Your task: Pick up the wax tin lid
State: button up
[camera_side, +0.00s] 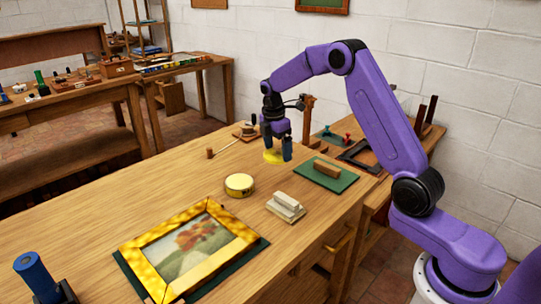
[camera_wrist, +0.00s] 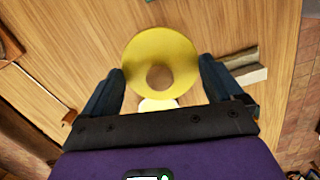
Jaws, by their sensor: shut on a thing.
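The wax tin lid (camera_side: 273,156) is a flat yellow disc between my fingertips in the side view. In the wrist view the lid (camera_wrist: 160,47) is a large yellow round with a brown round middle. My gripper (camera_side: 277,150) is shut on it, with one dark finger at each side of the rim; the gripper (camera_wrist: 162,70) also shows in the wrist view. The lid is level, low over the bench; I cannot tell how big the gap is. The round yellow tin (camera_side: 240,186) stands apart, nearer the side camera. A pale round part shows past the lid's lower edge in the wrist view.
A brown block on a green mat (camera_side: 345,183) lies right of the gripper. A pale stacked block (camera_side: 285,207) lies nearer the side camera. A gold-framed picture (camera_side: 150,272) fills the bench front. A small board and a stick lie behind left.

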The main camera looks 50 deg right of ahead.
jog(key=s+a+r, duration=0.1)
jog(key=s+r, duration=0.2)
jog(key=s, duration=0.5)
jog(key=w+a+f+n, duration=0.3)
jog(key=w+a+n, duration=0.2)
jog(key=w+a, duration=0.7)
jog(key=shift+t, duration=0.3)
jog(key=shift+w+d+f, duration=0.15)
jog(key=shift+w+f, duration=0.05)
jog(key=shift+f, duration=0.7)
jog(key=shift+w+d+f, duration=0.15)
jog(key=shift+d+f, duration=0.05)
jog(key=shift+f, duration=0.75)
jog(key=shift+w+d+f, duration=0.15)
jog(key=shift+w+f, duration=0.05)
jog(key=shift+f, duration=0.7)
jog(key=shift+f, duration=0.15)
jog(key=o, duration=0.7)
jog(key=shift+c, duration=0.2)
notch_tip(320, 180, up, 7)
dwell(0.5)
